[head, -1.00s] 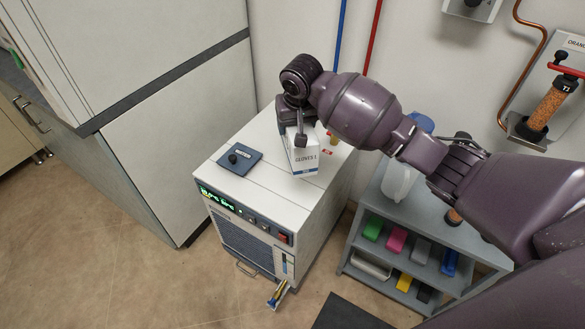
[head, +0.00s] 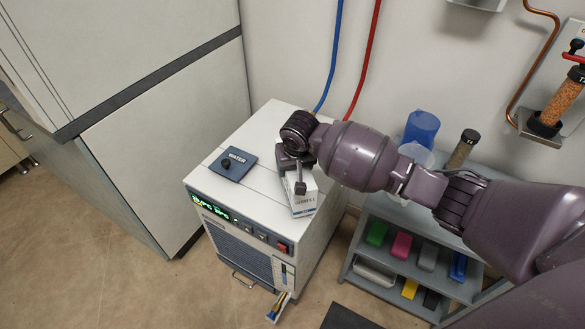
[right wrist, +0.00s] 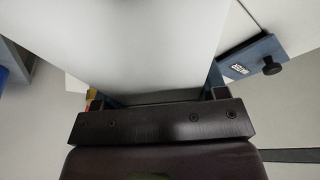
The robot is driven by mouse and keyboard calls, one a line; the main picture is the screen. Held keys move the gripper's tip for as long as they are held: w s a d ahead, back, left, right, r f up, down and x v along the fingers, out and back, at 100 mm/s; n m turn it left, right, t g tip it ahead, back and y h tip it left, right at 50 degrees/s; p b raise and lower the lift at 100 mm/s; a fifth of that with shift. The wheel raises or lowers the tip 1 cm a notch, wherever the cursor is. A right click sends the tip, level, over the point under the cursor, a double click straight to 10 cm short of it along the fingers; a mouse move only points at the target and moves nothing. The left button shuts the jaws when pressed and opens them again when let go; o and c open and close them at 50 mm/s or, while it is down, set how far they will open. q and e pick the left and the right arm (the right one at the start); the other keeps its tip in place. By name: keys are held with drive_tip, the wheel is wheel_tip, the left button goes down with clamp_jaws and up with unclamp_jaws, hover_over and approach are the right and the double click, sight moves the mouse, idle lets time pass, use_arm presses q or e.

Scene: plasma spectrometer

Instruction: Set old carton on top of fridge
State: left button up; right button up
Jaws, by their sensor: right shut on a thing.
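The carton (head: 303,201) is a small white box with a dark label, apparently reading GLOVES. My right gripper (head: 300,187) is shut on it from above, over the right part of the white chiller top. The carton looks turned or tilted; I cannot tell whether it touches the top. In the right wrist view the carton (right wrist: 130,45) fills the middle as a pale face. A tall white cabinet (head: 150,135), perhaps the fridge, stands at the left; its top is out of view. My left gripper is not in view.
The chiller (head: 238,252) has a green display and a blue WATER plate with a black knob (head: 232,163) on top. Blue (head: 333,55) and red (head: 368,55) hoses run behind it.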

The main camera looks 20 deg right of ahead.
drive_tip(key=shift+f, duration=0.6)
drive_tip(key=shift+r, duration=0.25)
drive_tip(key=o, duration=1.2)
drive_tip(key=shift+f, duration=0.2)
